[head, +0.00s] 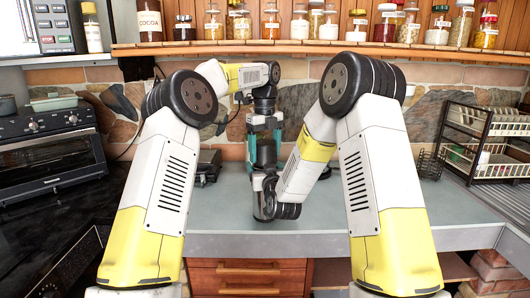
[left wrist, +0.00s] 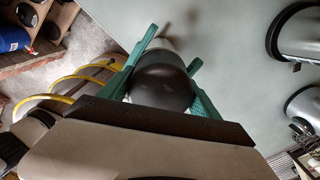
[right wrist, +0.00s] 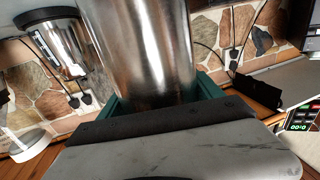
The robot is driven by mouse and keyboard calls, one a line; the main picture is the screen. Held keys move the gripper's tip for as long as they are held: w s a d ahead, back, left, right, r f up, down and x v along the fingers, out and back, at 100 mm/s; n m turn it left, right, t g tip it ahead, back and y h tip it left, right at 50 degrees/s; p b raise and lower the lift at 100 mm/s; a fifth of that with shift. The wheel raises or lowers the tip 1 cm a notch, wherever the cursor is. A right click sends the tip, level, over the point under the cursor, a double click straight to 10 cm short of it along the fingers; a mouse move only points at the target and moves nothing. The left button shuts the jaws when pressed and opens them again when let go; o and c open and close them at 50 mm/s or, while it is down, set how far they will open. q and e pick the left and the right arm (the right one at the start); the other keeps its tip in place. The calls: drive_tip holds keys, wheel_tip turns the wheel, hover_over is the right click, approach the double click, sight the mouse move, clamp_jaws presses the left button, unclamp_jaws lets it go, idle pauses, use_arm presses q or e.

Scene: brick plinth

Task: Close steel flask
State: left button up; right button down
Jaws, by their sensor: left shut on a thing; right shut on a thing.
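The steel flask (right wrist: 140,50) is a shiny metal cylinder in the right wrist view, with the teal fingers of my right gripper (right wrist: 155,100) shut around it. In the left wrist view, my left gripper (left wrist: 165,75) is shut on a dark rounded cap (left wrist: 162,85), with a paler surface just beyond it. In the head view, the left gripper (head: 265,132) points down from above and the right gripper (head: 264,172) comes from below, with the dark-looking flask (head: 266,152) upright between them. Whether the cap touches the flask's mouth is hidden by fingers.
The grey counter (head: 350,205) is mostly clear around the grippers. A wire dish rack (head: 490,145) stands at the right and a black oven (head: 50,150) at the left. A wooden shelf (head: 330,47) with several jars runs along the back wall above.

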use_arm(q)
drive_tip(key=m, duration=0.7)
drive_tip(key=shift+a, duration=0.1)
drive_tip(key=m, duration=0.3)
drive_tip(key=shift+f+m, duration=0.1)
drive_tip(key=shift+m, duration=1)
drive_tip(key=o, duration=1.4)
drive_tip(key=shift+c, duration=0.2)
drive_tip(key=shift+r, duration=0.2)
